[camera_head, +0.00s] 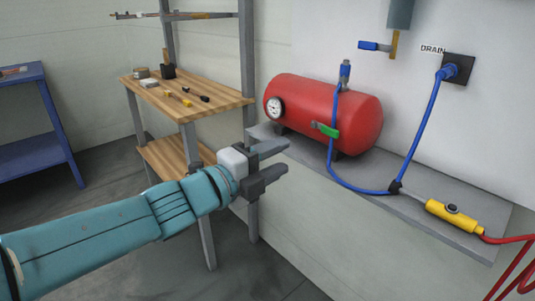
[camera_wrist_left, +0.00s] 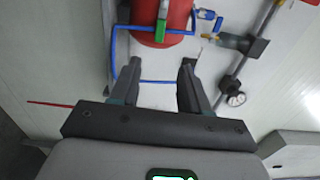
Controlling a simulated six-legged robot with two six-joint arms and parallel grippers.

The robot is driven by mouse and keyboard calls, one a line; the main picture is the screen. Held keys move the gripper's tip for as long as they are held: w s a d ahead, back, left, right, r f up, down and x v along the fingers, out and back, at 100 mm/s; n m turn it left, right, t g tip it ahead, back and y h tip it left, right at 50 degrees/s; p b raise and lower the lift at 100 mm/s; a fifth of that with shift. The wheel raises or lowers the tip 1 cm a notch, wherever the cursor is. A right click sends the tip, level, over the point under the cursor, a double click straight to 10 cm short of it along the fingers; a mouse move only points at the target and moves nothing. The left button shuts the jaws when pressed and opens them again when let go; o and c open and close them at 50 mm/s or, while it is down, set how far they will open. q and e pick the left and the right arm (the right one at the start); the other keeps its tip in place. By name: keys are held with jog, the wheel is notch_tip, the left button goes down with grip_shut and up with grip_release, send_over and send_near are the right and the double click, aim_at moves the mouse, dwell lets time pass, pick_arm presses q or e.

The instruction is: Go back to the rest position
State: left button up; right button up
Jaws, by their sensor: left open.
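My left gripper (camera_head: 277,162) reaches in from the left on its teal arm, in front of the grey shelf. Its two fingers are apart with nothing between them. In the left wrist view the open gripper (camera_wrist_left: 160,82) points toward the wall, with the red tank (camera_wrist_left: 176,20) beyond its fingers. In the head view the red tank (camera_head: 335,110) lies on the grey shelf, right of the gripper and apart from it. My right gripper does not show in either view.
The tank carries a dial gauge (camera_head: 274,108) and a green-handled valve (camera_head: 326,130). A blue hose (camera_head: 418,135) runs to the drain socket (camera_head: 458,68). A yellow fitting (camera_head: 452,215) lies on the grey shelf (camera_head: 400,207). A wooden workbench (camera_head: 215,99) with small items stands behind my arm.

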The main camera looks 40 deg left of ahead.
pick_arm(q)
jog(key=shift+s+a, duration=0.1)
jog(key=shift+s, duration=0.85)
jog(key=w+d+f+n+g+h, duration=0.1)
jog(key=w+d+f+g+h, duration=0.25)
jog(key=f, duration=0.75)
jog(key=w+d+f+n+g+h, duration=0.1)
jog(key=w+d+f+g, duration=0.1)
jog(key=w+d+f, duration=0.6)
jog(key=s+d+f+n+g, duration=0.2)
jog(key=s+d+f+n, duration=0.1)
jog(key=f, duration=0.7)
jog(key=s+d+f+n+g, duration=0.2)
jog(key=s+d+f+g, duration=0.1)
jog(key=f, duration=0.7)
jog(key=s+d+f+n+g+y, duration=0.1)
jog(key=s+d+f+n+g, duration=0.15)
jog(key=s+f+n, duration=0.5)
jog(key=s+d+f+n+g+y, duration=0.1)
jog(key=s+d+f+n+g, duration=0.1)
jog(key=s+f+n+g, duration=0.4)
jog(key=s+r+t+p, duration=0.1)
jog(key=s+r+p, duration=0.2)
jog(key=r+p, duration=1.9)
jog(key=p, duration=0.2)
jog(key=shift+s+a+r+n+p, duration=0.15)
jog(key=shift+s+r+n+p, duration=0.05)
jog(key=shift+n+p, duration=0.2)
